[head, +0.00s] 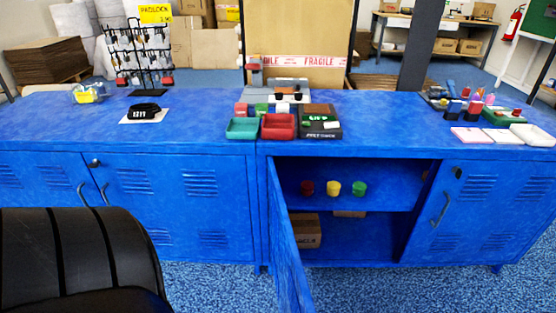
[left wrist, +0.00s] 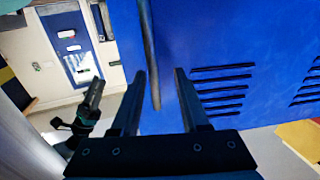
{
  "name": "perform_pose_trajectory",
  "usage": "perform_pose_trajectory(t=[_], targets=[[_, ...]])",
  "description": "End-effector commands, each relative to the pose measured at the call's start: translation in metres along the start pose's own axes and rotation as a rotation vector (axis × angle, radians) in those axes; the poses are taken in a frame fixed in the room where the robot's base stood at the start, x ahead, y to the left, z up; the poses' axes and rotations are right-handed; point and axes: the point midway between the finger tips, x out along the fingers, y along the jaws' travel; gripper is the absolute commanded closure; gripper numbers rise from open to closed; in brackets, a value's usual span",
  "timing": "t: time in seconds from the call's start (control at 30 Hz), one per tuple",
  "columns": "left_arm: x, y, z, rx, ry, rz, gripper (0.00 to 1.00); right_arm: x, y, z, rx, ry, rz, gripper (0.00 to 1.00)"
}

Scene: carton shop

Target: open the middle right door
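The middle right door (head: 288,245) is swung open toward me. I see it nearly edge-on in the head view, and its lower end runs out of the frame. In the left wrist view a blue louvred door panel (left wrist: 226,45) fills the right side, with a dark upright handle bar (left wrist: 152,55) on it. My left gripper (left wrist: 160,75) is open, with the bar between its two separated fingers; I cannot tell whether either finger touches it. The left gripper's fingers do not show in the head view. My right gripper is in neither view.
The opened cabinet shows a shelf (head: 385,200) with red, yellow and green pots (head: 333,188), and a cardboard box (head: 306,231) below. The far right door (head: 478,208) and middle left door (head: 180,200) are closed. Trays (head: 278,126) and goods stand on the blue top.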

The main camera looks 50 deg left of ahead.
Motion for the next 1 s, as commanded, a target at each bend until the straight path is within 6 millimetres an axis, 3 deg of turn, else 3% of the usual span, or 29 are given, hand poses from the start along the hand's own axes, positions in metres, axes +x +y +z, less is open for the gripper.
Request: perform_pose_trajectory(t=[0.3, 0.47, 0.73, 1.0], targets=[[-0.001, 0.002, 0.000, -0.002, 0.000, 0.003, 0.55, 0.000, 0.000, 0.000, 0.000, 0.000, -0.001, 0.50], [-0.015, 0.002, 0.001, -0.003, -0.004, 0.003, 0.55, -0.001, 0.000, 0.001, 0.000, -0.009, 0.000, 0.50], [-0.075, 0.001, 0.002, -0.001, -0.006, 0.002, 0.55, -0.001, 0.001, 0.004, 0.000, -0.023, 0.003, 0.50], [-0.133, 0.000, 0.002, 0.000, -0.005, 0.000, 0.55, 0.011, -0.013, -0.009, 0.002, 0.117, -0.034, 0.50]])
